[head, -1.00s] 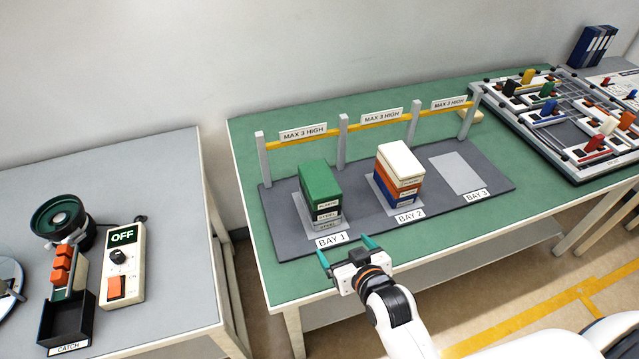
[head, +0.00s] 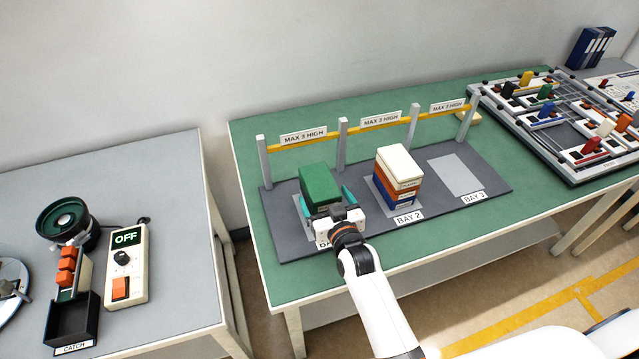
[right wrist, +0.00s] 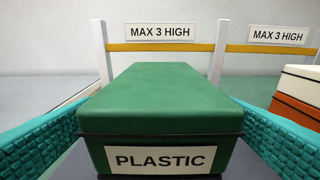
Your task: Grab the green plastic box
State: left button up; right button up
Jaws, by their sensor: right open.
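The green plastic box (head: 319,184) is the top box of the stack in Bay 1, with its lower front hidden by my right gripper in the head view. In the right wrist view the green box (right wrist: 160,105) fills the middle, its label reading PLASTIC. My right gripper (head: 326,201) is open, with one teal finger on each side of the box. In the right wrist view the fingers show at left and right, and a gap shows between each and the box. My left gripper is not in view.
Bay 2 holds a stack with a white box (head: 399,161) on top, close right of my gripper. A yellow rail (head: 365,125) on grey posts runs behind the bays. Bay 3's grey pad (head: 457,175) is empty.

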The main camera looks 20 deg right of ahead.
aim_at(321, 191)
jog(key=w, duration=0.3)
jog(key=shift+w+f, duration=0.2)
jog(key=shift+w, duration=0.05)
jog(key=shift+s, duration=0.1)
jog(key=c, duration=1.1)
jog(key=shift+r, duration=0.1)
jog(key=shift+c, duration=0.7)
